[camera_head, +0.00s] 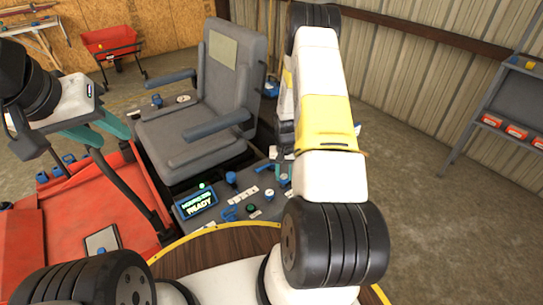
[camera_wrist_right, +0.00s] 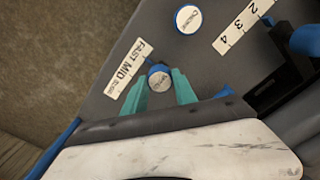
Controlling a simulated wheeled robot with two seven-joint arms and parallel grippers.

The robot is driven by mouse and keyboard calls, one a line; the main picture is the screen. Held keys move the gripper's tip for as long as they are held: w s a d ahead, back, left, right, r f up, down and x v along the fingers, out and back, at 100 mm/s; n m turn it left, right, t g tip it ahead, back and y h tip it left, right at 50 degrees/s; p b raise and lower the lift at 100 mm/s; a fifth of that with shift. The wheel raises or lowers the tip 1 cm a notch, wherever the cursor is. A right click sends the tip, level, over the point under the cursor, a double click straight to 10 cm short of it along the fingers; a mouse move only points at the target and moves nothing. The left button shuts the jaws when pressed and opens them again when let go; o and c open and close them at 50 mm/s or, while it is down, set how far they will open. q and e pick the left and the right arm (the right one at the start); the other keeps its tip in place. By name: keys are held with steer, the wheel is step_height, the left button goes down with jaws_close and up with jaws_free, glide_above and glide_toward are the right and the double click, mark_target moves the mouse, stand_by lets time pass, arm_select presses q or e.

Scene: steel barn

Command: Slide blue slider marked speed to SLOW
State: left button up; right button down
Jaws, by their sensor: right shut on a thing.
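The blue speed slider (camera_wrist_right: 160,79) has a round pale-topped knob and sits on the grey console. A white label strip (camera_wrist_right: 128,68) reading FAST, MID and SLOW lies beside it, with FAST at the upper end in the right wrist view. My right gripper (camera_wrist_right: 163,88) has its teal fingers on both sides of the knob and is shut on it. The exact slider setting is hard to tell at this angle. In the head view, my right arm hides much of this area. My left gripper (camera_head: 97,131) is open and empty, above the red bodywork at the left.
The console (camera_head: 240,205) carries a green READY screen (camera_head: 197,203) and several blue controls. A round knob (camera_wrist_right: 188,19) and a 2-3-4 label (camera_wrist_right: 242,27) lie near the slider. A grey seat (camera_head: 190,125) stands behind. A dark lever (camera_head: 130,190) rises near my left gripper.

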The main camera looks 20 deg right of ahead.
steer(key=w+d, duration=0.1)
steer(key=d, duration=0.2)
steer(key=w+d, duration=0.1)
steer(key=d, duration=0.2)
steer(key=w+d, duration=0.1)
steer(key=d, duration=0.2)
steer(key=shift+w, duration=0.1)
steer(key=c, duration=1)
jaws_free()
steer(key=shift+r, duration=0.1)
step_height(320, 180, up, 8)
steer(key=shift+f, duration=0.2)
